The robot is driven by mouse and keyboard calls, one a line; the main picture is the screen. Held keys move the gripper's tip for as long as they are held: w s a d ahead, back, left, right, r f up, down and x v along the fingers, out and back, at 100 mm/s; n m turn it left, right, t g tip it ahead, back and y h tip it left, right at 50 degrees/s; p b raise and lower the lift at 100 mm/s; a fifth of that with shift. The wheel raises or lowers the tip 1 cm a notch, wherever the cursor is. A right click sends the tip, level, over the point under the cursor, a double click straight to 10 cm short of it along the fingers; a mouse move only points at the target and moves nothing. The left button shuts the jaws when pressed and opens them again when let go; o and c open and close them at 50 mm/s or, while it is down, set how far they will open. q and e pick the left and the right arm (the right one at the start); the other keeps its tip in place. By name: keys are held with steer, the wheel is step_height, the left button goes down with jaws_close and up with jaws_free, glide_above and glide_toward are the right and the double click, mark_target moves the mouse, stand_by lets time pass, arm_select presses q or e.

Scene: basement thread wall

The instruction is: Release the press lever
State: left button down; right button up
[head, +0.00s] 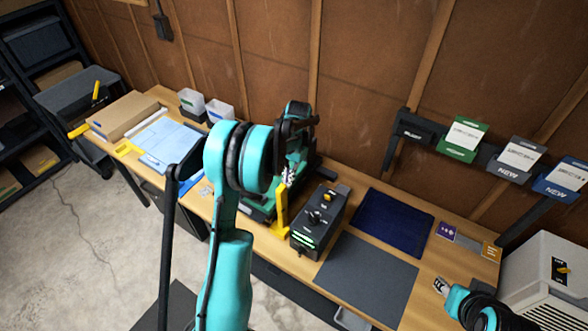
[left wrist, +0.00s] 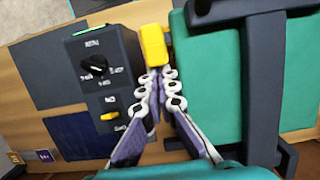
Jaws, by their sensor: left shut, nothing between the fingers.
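The press (head: 257,212), green with a dark frame, stands on the bench, mostly hidden behind my left arm. In the left wrist view its green plate (left wrist: 291,72) and dark bar fill the right side. Its yellow lever (head: 282,210) stands upright beside the dark control box; the lever's yellow end also shows in the left wrist view (left wrist: 153,44). My left gripper (head: 290,174) is shut and empty just above the lever. In the left wrist view its fingertips (left wrist: 160,76) are close to the yellow end; contact is unclear. My right gripper (head: 440,287) is low at the right, its fingers too small to judge.
The dark control box (head: 318,221) with a knob and yellow switch stands right of the lever. A grey mat (head: 366,276) and navy cloth (head: 393,222) lie farther right. A cardboard box (head: 122,114) and blue sheets (head: 168,142) lie left. Labelled holders hang on the wall.

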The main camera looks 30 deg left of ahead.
arm_select(q)
steer(key=shift+s, duration=0.85)
steer(key=shift+s, duration=0.15)
